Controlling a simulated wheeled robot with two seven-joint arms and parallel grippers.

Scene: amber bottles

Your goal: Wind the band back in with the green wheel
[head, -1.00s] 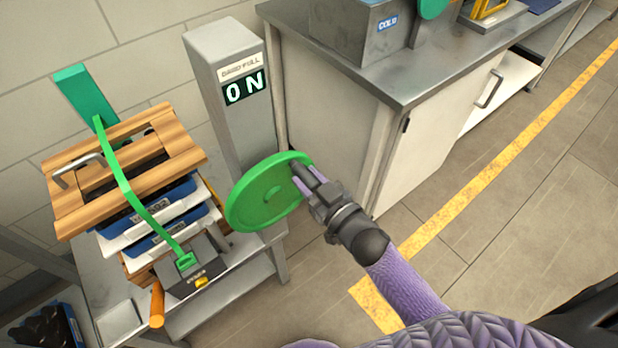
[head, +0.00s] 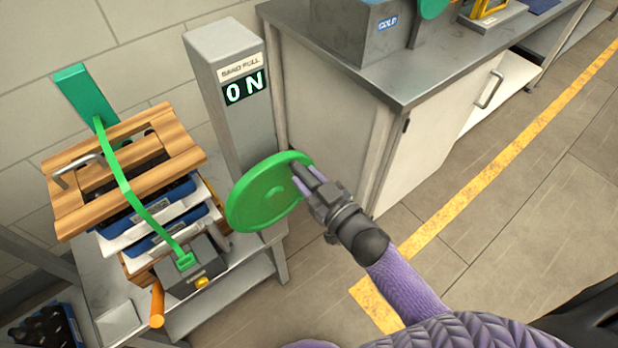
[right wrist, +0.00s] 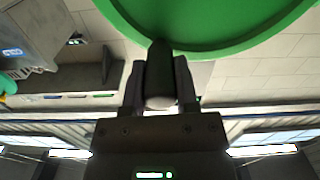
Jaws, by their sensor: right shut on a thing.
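The green wheel (head: 268,192) stands on the front of a grey post, and its rim fills the top of the right wrist view (right wrist: 215,25). My right gripper (head: 304,180) is shut on the wheel's knob (right wrist: 160,75), at the wheel's right edge. The green band (head: 128,187) runs from a green block (head: 84,92) at the wall, over the stacked crates, down to a buckle on a grey box (head: 190,268). The band lies over the stack with a slight curve. The post's display (head: 245,86) reads "0 N" below a "BAND PULL" label. My left gripper is not in view.
A wooden frame (head: 75,215) tops a stack of blue and white trays with dark bottles on a metal table. An orange handle (head: 157,305) sticks out at the table's front. A grey cabinet (head: 330,120) stands close behind the wheel.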

